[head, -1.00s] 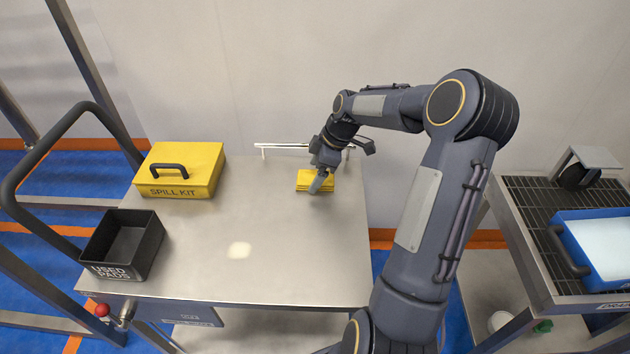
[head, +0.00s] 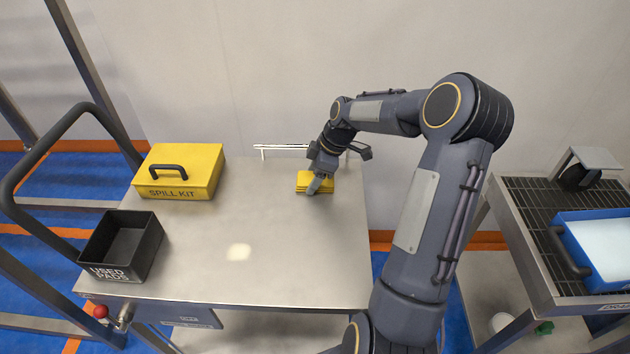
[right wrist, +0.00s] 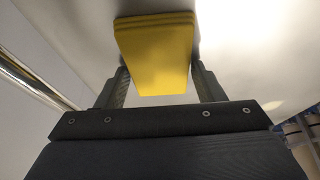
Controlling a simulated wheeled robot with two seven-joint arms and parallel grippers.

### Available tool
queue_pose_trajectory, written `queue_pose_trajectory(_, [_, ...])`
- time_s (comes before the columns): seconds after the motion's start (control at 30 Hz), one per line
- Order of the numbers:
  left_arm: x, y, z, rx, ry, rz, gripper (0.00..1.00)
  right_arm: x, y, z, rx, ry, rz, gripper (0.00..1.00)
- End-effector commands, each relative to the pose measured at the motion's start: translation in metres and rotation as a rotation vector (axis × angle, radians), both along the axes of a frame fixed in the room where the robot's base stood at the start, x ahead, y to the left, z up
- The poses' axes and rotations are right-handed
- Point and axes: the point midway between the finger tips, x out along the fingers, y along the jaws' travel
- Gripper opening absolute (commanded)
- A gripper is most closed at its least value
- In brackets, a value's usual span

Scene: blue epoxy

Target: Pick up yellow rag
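The yellow rag (head: 304,181) is a folded stack lying on the metal cart top near its back right edge. My right gripper (head: 318,184) is over the rag's right side, pointing down. In the right wrist view the rag (right wrist: 156,55) lies between the two fingers of my right gripper (right wrist: 160,88). The fingers are apart, one on each side of it; whether they touch it I cannot tell for sure, but narrow gaps seem to show. My left gripper is not in view.
A yellow spill kit box (head: 205,172) stands at the cart's back left. A black used pads bin (head: 150,240) stands at the front left. A pale spill (head: 239,252) lies mid-cart. A metal rail (head: 280,147) runs along the back. A blue tray (head: 562,250) is on the right-hand stand.

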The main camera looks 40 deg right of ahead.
Motion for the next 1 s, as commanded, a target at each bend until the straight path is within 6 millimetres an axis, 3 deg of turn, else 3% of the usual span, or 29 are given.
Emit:
queue_pose_trajectory(0.03, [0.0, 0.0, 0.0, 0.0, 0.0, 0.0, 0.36, 0.0, 0.0, 0.0, -0.001, -0.001, 0.0, 0.54])
queue_pose_trajectory(0.2, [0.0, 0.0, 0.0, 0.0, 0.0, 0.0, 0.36, 0.0, 0.0, 0.0, -0.001, -0.001, 0.0, 0.33])
queue_pose_trajectory(0.57, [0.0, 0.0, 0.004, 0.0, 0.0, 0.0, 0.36, 0.0, -0.001, 0.008, -0.002, -0.002, -0.001, 0.33])
queue_pose_trajectory(0.77, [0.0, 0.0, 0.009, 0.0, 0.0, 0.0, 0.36, 0.0, -0.001, 0.036, -0.003, -0.002, 0.001, 0.33])
queue_pose_trajectory(1.0, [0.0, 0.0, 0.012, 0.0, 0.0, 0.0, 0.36, -0.021, 0.026, 0.077, -0.004, -0.003, 0.003, 0.33])
